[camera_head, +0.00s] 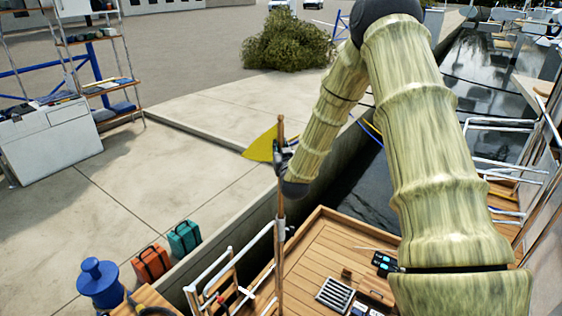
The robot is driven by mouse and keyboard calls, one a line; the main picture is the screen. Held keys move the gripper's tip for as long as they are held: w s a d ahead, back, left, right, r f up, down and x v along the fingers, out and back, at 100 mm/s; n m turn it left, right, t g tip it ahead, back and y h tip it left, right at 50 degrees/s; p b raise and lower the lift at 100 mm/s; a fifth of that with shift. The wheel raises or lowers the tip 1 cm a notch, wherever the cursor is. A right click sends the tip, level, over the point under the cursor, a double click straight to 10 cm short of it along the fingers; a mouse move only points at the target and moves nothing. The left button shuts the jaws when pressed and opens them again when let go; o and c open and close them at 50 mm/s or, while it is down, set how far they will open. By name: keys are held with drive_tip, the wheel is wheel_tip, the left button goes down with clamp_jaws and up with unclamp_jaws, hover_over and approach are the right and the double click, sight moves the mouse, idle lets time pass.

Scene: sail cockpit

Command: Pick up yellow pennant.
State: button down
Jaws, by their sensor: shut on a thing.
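The yellow pennant (261,147) is a triangular flag on a thin brown upright pole, its point toward the left. My gripper (282,154) is at the pole beside the flag, on its right side, and is shut on the pennant at its pole. The fingers are small and dark here, so their exact hold is hard to see. The pole runs down past a pale rail fitting toward the wooden deck; its lower end is not clear.
White rails (232,275) stand around the lower pole. The wooden deck (322,252) holds a grate and small dark devices. An orange case (151,263), a teal case (184,238) and a blue bollard (99,280) stand on the quay. Dark water lies right.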

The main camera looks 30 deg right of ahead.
sight(281, 121)
wheel_tip(281, 121, up, 11)
drive_tip(key=shift+f+b, duration=0.1)
drive_tip(key=shift+b, duration=1.15)
